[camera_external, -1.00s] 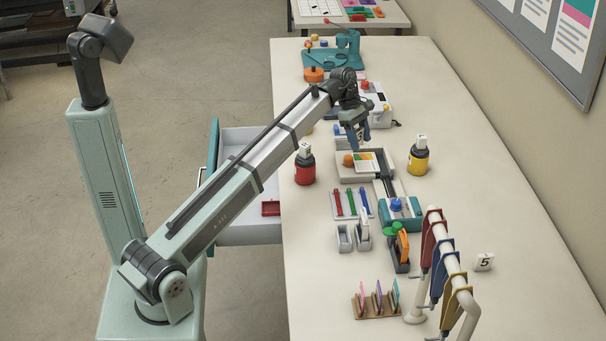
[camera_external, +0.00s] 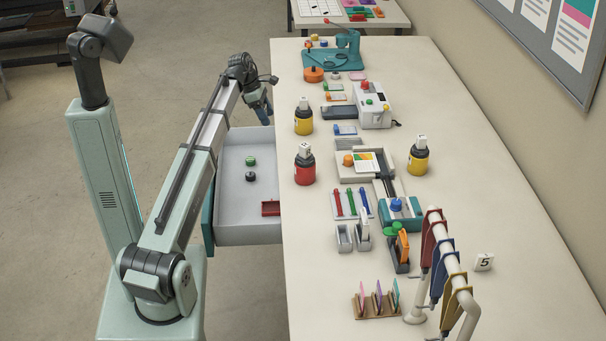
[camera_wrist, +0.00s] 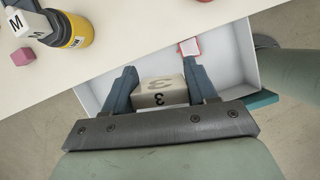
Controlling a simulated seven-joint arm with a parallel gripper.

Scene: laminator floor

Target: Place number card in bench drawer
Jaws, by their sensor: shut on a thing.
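My gripper (camera_external: 262,112) is above the far end of the open bench drawer (camera_external: 232,222) in the external view. In the wrist view my gripper (camera_wrist: 160,70) is shut on a white number card (camera_wrist: 160,92), a thick block marked 3, held between the two fingers. The drawer (camera_wrist: 235,48) lies below it in the wrist view, with its pale floor visible. The held card cannot be made out in the external view.
A red bottle (camera_external: 305,168) and a yellow bottle (camera_external: 303,120) stand on the bench (camera_external: 310,250) near the drawer. Much of the drawer floor is clear.

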